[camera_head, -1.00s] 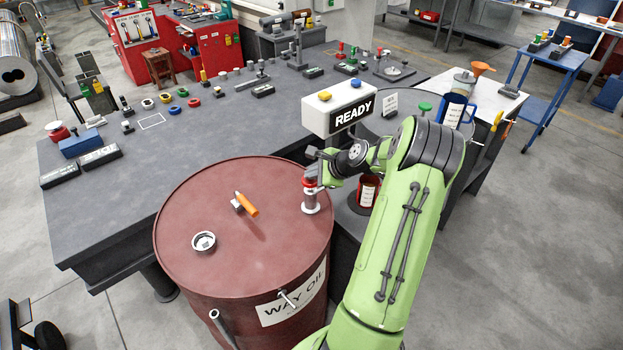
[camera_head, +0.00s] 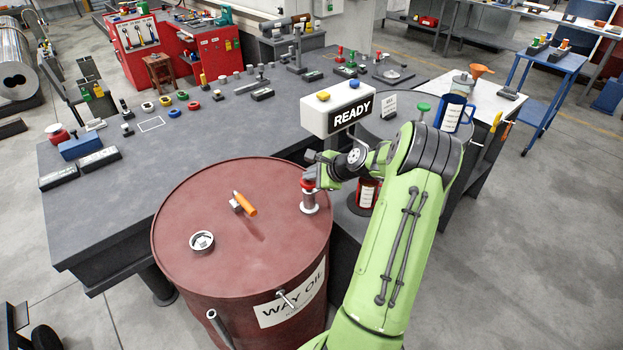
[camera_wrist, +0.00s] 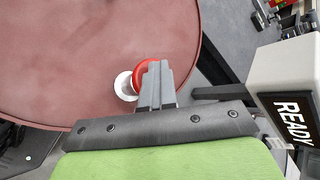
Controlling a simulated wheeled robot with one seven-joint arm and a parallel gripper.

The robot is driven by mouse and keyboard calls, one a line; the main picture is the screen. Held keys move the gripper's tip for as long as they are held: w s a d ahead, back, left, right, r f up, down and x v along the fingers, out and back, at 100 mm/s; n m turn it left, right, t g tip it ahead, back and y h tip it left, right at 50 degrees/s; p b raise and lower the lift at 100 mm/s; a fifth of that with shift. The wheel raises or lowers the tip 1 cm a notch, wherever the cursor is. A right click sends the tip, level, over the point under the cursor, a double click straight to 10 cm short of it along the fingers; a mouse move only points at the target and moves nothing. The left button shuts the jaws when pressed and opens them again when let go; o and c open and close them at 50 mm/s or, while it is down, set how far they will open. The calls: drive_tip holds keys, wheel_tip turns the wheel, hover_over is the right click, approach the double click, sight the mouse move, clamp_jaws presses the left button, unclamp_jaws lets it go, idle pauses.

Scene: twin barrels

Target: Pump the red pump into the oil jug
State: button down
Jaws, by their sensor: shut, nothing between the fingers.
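The red pump (camera_head: 309,199) stands upright on the right side of the red WAY OIL barrel (camera_head: 190,215), with a pale base and a red head. In the wrist view the red head (camera_wrist: 142,68) shows beside and partly under my fingers. My gripper (camera_head: 309,174) is shut and empty, its fingertips (camera_wrist: 157,66) over the pump head. They look to be touching it or just above; I cannot tell which. A red jug with a white label (camera_head: 367,193) stands right of the pump, partly hidden by my arm. The pump's spout is hidden.
A white box reading READY (camera_head: 338,108) stands behind my gripper, close on its right in the wrist view. An orange-handled tool (camera_head: 246,204) and a round cap (camera_head: 202,242) are on the barrel lid. A second barrel (camera_head: 392,125) holds a green knob and a blue jug (camera_head: 452,113).

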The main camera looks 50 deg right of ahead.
sight(310, 192)
drive_tip(key=shift+g, duration=0.5)
drive_tip(key=f, duration=0.1)
drive_tip(key=s+f, duration=0.1)
drive_tip(key=f, duration=0.2)
drive_tip(key=shift+s+a+f, duration=0.3)
drive_tip(key=shift+a, duration=0.1)
drive_tip(key=shift+s+d+f, duration=0.15)
drive_tip(key=shift+s+d, duration=0.1)
drive_tip(key=shift+d, duration=0.1)
drive_tip(key=shift+w+a+r, duration=0.15)
drive_tip(key=shift+r, duration=0.25)
drive_tip(key=r+p, duration=0.1)
drive_tip(key=w+r+p, duration=0.1)
drive_tip(key=r+p, duration=0.2)
drive_tip(key=shift+w+r+p, duration=0.2)
drive_tip(key=shift+w+p, duration=0.1)
drive_tip(key=shift+w, duration=0.1)
drive_tip(key=shift+w+r, duration=0.1)
drive_tip(key=shift+r, duration=0.05)
drive_tip(key=shift+s+d, duration=0.25)
drive_tip(key=shift+d, duration=0.05)
